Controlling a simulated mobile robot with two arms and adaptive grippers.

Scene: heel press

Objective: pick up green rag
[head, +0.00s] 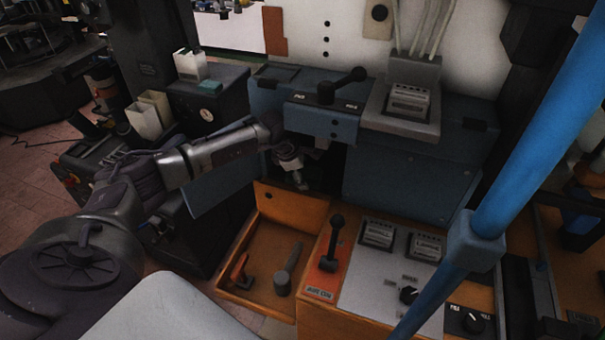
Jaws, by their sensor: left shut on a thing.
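My left arm comes in from the left, and my left gripper (301,182) is at the dark open compartment of the blue-grey cabinet (408,183). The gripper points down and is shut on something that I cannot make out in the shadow. I cannot pick out a green rag for certain. A small teal-green item (209,86) lies on the dark box at the back left, well away from the gripper; I cannot tell if it is cloth. My right gripper is not in view.
Below the compartment is an open orange drawer (262,246) with a grey cylindrical tool (288,271) in it. A lever (333,243) and a control panel (385,283) stand beside it. A blue pole (535,150) crosses the right side. White bins (149,117) stand at left.

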